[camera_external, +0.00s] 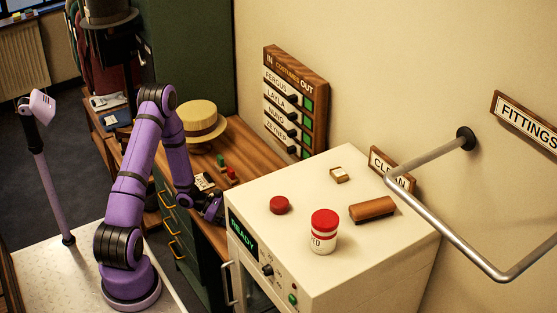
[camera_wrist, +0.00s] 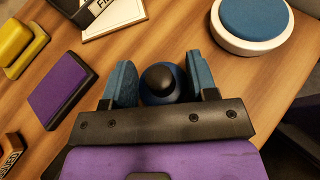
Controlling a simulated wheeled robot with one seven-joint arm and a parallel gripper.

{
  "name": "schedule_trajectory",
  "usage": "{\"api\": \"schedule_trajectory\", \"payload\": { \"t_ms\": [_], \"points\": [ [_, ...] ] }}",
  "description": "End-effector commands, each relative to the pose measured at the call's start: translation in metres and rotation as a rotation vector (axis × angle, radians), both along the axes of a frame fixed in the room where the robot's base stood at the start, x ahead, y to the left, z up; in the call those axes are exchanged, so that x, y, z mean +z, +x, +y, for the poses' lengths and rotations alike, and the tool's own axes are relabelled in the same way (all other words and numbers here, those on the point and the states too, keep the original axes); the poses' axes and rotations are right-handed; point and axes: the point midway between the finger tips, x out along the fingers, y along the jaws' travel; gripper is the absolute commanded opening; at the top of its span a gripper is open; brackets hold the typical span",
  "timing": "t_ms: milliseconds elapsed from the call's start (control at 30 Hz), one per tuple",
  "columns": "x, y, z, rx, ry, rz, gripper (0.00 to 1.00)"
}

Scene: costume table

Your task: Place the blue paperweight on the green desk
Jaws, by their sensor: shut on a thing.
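The blue paperweight (camera_wrist: 183,84), round with a black knob on top, sits between the two blue-padded fingers of my gripper (camera_wrist: 163,82) in the wrist view. The gripper is shut on it. In the external view my gripper (camera_external: 212,207) is low beside the white cabinet, and the paperweight cannot be made out there. The green desk (camera_external: 187,238) has dark green drawers with brass handles and a wooden top. In the wrist view a wooden top (camera_wrist: 215,75) lies below the gripper; whether the paperweight touches it, I cannot tell.
The wrist view shows a white round tub with a blue top (camera_wrist: 255,22), a purple block (camera_wrist: 62,88) and a yellow object (camera_wrist: 20,45). A straw hat (camera_external: 200,120) is on the wooden top. The white cabinet (camera_external: 330,180) holds a red-lidded jar (camera_external: 323,232).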

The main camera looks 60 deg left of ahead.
Motion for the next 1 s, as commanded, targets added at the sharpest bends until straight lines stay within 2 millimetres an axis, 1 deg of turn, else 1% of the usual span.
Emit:
{"api": "schedule_trajectory", "payload": {
  "t_ms": [33, 67, 100, 133, 467, 567, 667, 900, 1000],
  "points": [
    [-0.001, 0.000, 0.000, 0.000, 0.000, 0.000, 0.57],
    [-0.001, 0.000, 0.000, 0.000, 0.000, 0.000, 0.64],
    [-0.001, 0.000, 0.000, 0.000, 0.000, 0.000, 0.73],
    [-0.001, 0.000, 0.000, 0.000, 0.000, 0.000, 0.79],
    [0.002, 0.000, 0.000, 0.000, 0.000, 0.000, 0.79],
    [0.005, -0.005, 0.006, 0.002, 0.001, -0.001, 0.79],
    [0.011, -0.015, 0.015, 0.003, 0.001, -0.001, 0.79],
    [0.029, -0.047, 0.048, 0.003, 0.003, 0.000, 0.79],
    [0.036, -0.058, 0.059, 0.002, 0.000, 0.000, 0.79]
  ]
}}
